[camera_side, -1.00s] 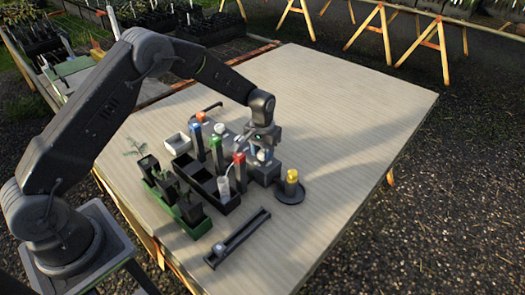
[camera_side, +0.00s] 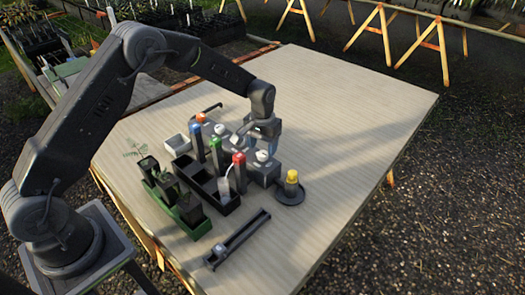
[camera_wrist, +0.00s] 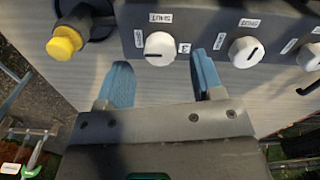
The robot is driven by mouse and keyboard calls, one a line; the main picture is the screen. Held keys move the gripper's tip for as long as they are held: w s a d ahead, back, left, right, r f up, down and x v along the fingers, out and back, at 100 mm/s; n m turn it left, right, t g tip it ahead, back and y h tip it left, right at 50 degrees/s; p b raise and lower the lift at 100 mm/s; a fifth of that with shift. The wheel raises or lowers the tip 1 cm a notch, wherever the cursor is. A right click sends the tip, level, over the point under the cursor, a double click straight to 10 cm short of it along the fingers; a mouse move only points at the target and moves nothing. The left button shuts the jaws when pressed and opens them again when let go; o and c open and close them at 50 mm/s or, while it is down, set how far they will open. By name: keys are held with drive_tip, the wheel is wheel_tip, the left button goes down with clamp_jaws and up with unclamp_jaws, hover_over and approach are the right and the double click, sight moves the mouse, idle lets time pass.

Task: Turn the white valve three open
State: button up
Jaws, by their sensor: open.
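The white valve three (camera_wrist: 159,48) is a round white knob on a dark grey valve box (camera_wrist: 205,12), beside a label reading 3. A SHUT label sits above it in the wrist view. A dark line on the knob lies roughly level, not towards the SHUT label. In the side view the knob (camera_side: 262,156) shows on the nearest end of the box. My gripper (camera_wrist: 160,60) is open and empty. Its two blue fingers appear below and to either side of the knob, apart from it. In the side view my gripper (camera_side: 266,144) is just above and behind the knob.
Another white knob (camera_wrist: 246,52) with its own SHUT label is close on the right. A yellow-topped piece (camera_side: 291,177) stands on a black dish beside the box. Red, green and blue-topped posts (camera_side: 238,172) and black trays crowd the left. The table's right side is clear.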

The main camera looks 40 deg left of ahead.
sight(262, 154)
wheel_tip(262, 154, up, 11)
idle(0.3)
drive_tip(key=s+r+m+t, duration=0.1)
drive_tip(key=s+r+t, duration=0.2)
drive_tip(key=s+r, duration=1.15)
drive_tip(key=s+m+t, duration=0.1)
drive_tip(key=s+t, duration=0.1)
drive_tip(key=s, duration=1.5)
drive_tip(key=shift+s+d+f+t, duration=0.3)
drive_tip(key=shift+d+f, duration=0.15)
